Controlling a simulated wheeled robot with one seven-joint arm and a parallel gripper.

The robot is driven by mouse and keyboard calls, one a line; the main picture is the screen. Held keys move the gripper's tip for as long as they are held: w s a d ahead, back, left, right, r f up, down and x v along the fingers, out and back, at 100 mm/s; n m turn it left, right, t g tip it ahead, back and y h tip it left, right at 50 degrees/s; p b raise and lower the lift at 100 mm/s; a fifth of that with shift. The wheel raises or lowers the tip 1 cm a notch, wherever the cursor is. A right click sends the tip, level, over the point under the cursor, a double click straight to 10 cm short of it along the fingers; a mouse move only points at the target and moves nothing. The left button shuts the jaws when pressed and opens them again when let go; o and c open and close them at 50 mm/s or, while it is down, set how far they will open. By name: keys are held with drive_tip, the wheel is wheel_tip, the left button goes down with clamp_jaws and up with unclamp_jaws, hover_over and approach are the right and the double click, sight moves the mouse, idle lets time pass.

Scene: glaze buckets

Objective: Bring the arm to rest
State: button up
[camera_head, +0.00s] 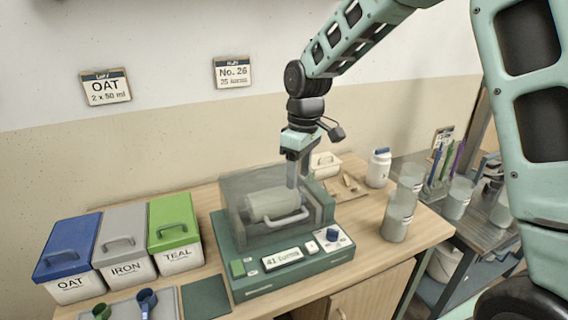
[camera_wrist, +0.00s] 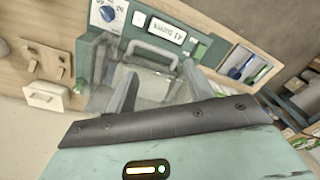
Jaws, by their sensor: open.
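My mint-green arm reaches in from the upper right in the head view and hangs over the green machine (camera_head: 280,262). My gripper (camera_head: 297,182) points down at the right part of the machine's clear cover; I cannot tell whether it touches. In the wrist view my gripper (camera_wrist: 158,75) has its two fingers apart with nothing held between them. The clear cover (camera_head: 240,185) is down over a pale jar (camera_head: 272,204), with a light handle (camera_head: 280,218) at its front. The machine has a lit display (camera_head: 282,257) and a blue knob (camera_head: 332,235).
Lidded bins OAT (camera_head: 68,255), IRON (camera_head: 124,245) and TEAL (camera_head: 175,235) stand left. A grey tray (camera_head: 160,300) with scoops is at the front left. Clear cups (camera_head: 397,218), a white bottle (camera_head: 378,168) and a cream box (camera_head: 325,164) stand right and behind. Open air lies above the table.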

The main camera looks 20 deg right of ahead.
drive_tip(key=s+a+r, duration=0.2)
drive_tip(key=s+a, duration=0.5)
drive_tip(key=s, duration=0.1)
drive_tip(key=s+a, duration=0.2)
drive_tip(key=s, duration=0.8)
drive_tip(key=s+a+f, duration=0.1)
drive_tip(key=s+a, duration=0.1)
drive_tip(key=s, duration=0.9)
drive_tip(key=shift+a, duration=0.35)
drive_tip(key=shift+d, duration=0.1)
